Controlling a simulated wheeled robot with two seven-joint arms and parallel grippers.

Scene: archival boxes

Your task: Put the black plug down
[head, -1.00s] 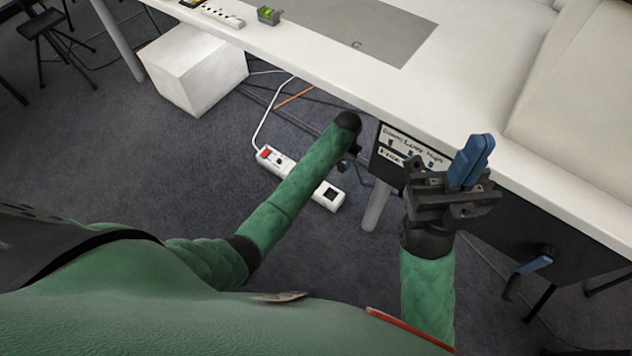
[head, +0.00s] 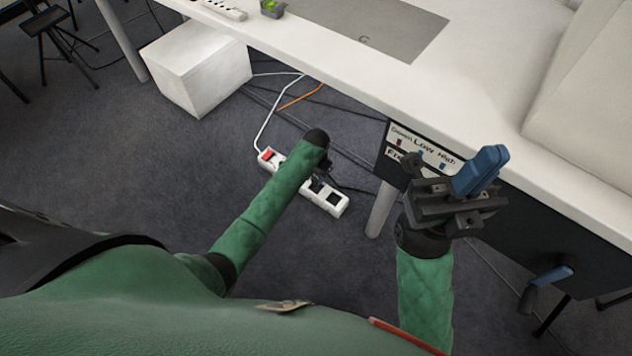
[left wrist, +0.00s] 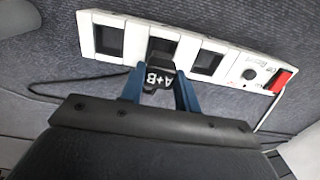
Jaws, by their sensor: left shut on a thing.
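The black plug (left wrist: 155,83), marked "A+B", is between the blue fingertips of my left gripper (left wrist: 159,88) in the left wrist view. My left gripper (head: 322,182) is shut on it, low over the white power strip (head: 333,203) on the floor. In the left wrist view the power strip (left wrist: 216,55) has dark sockets, a round button and a red switch. The plug overlaps the socket second from left; I cannot tell whether it is seated in it. A black cable runs to the left. My right gripper (head: 492,158) is shut and empty, in front of the desk.
A white desk (head: 420,85) spans the top, with a labelled panel (head: 425,148) under its edge. A white box (head: 195,68) stands on the floor at upper left. White and orange cables (head: 300,93) lie behind the strip.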

